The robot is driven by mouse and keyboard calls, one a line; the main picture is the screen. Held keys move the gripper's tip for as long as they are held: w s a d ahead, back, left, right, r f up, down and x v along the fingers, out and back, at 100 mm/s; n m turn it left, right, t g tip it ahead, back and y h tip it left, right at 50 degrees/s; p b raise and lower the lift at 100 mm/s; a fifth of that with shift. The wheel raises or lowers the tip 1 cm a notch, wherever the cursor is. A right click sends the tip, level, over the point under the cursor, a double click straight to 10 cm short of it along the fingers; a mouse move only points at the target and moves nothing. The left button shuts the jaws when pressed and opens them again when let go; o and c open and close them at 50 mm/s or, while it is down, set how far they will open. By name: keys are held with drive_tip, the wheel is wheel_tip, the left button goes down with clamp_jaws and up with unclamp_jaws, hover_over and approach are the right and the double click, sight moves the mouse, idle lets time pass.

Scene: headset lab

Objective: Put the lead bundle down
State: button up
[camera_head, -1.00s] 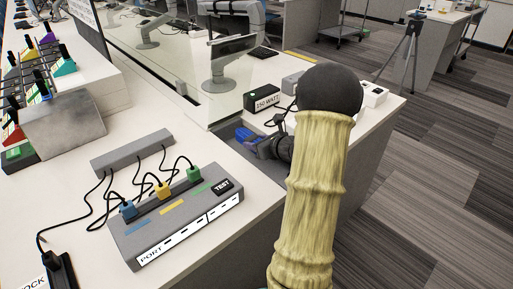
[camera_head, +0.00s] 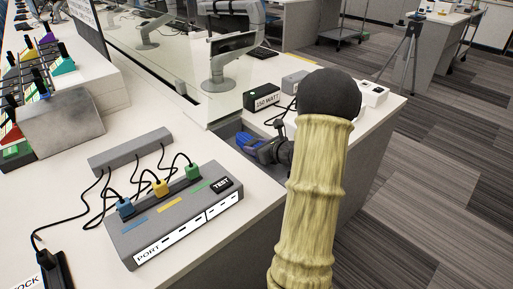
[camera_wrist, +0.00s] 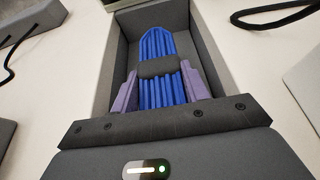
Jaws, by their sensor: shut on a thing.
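The lead bundle (camera_wrist: 158,52) is a bunch of parallel blue leads with a dark band around its middle. My gripper (camera_wrist: 157,88) is shut on it, with a purple finger on each side of the blue leads. In the wrist view the bundle lies within the outline of a grey open-topped tray (camera_wrist: 114,50); I cannot tell whether it touches the tray floor. In the head view the blue bundle (camera_head: 249,141) shows at the tip of my gripper (camera_head: 262,150), partly hidden by it, at the gap in the bench.
A grey port box (camera_head: 150,228) with blue, yellow and green plugs stands on the near bench. A black 150 WATT box (camera_head: 262,98) stands on the far bench behind my arm. A clear screen (camera_head: 185,75) runs along the bench. Cables lie near the port box.

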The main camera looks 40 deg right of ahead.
drive_tip(key=o, duration=1.1)
drive_tip(key=shift+s+a+f, duration=0.1)
drive_tip(key=shift+f, duration=0.25)
drive_tip(key=shift+c, duration=0.2)
drive_tip(key=shift+f, duration=0.1)
drive_tip(key=shift+r+p, duration=0.45)
drive_tip(key=shift+p, duration=0.1)
drive_tip(key=p+v, duration=0.2)
drive_tip(key=v, duration=1)
drive_tip(key=shift+r, duration=0.4)
